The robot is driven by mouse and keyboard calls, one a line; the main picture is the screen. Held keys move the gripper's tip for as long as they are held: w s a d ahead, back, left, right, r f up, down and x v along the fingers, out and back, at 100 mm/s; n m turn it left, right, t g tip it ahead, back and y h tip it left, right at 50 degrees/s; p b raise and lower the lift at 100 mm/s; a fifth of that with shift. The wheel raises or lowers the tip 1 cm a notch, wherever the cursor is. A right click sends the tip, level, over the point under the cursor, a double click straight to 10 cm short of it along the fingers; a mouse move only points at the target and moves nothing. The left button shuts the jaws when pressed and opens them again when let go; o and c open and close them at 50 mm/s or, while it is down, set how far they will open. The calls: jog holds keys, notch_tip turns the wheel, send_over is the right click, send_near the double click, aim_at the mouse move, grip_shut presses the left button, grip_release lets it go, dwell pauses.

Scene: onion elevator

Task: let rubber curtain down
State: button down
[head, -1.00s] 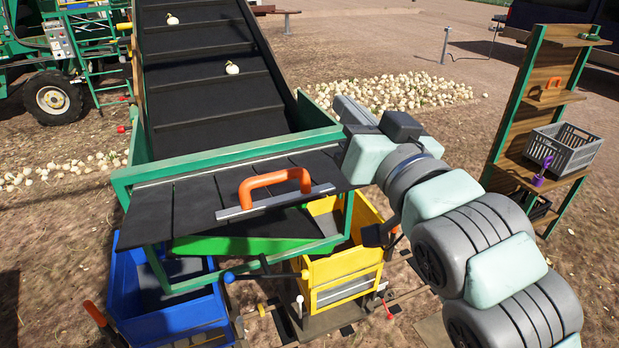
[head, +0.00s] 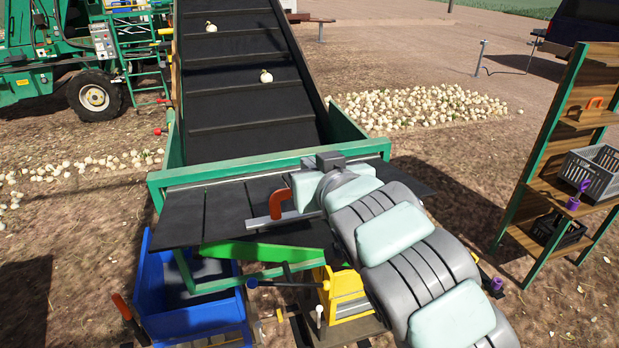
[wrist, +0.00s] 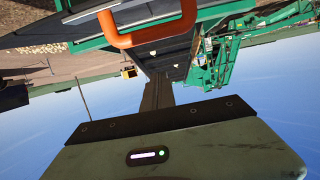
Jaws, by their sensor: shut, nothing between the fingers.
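The black rubber curtain (head: 180,218) lies raised and nearly flat, as strips across the green frame at the foot of the conveyor. Its orange handle (head: 277,202) stands on a grey bar (head: 262,221) on the strips. My arm hides the handle's right part in the head view. The handle also shows at the top of the wrist view (wrist: 122,40). My gripper (wrist: 158,92) is shut and empty, with the handle apart from its fingertips in that picture. In the head view my arm hides the fingers.
A wooden shelf (head: 545,185) with crates stands at the right. The conveyor belt (head: 250,105) carries a few onions.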

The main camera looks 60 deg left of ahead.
aim_at(310, 218)
jog(key=f, duration=0.1)
jog(key=a+f+p, duration=0.1)
jog(key=shift+w+f, duration=0.1)
jog(key=shift+f, duration=1.1)
jog(key=shift+d+f, duration=0.1)
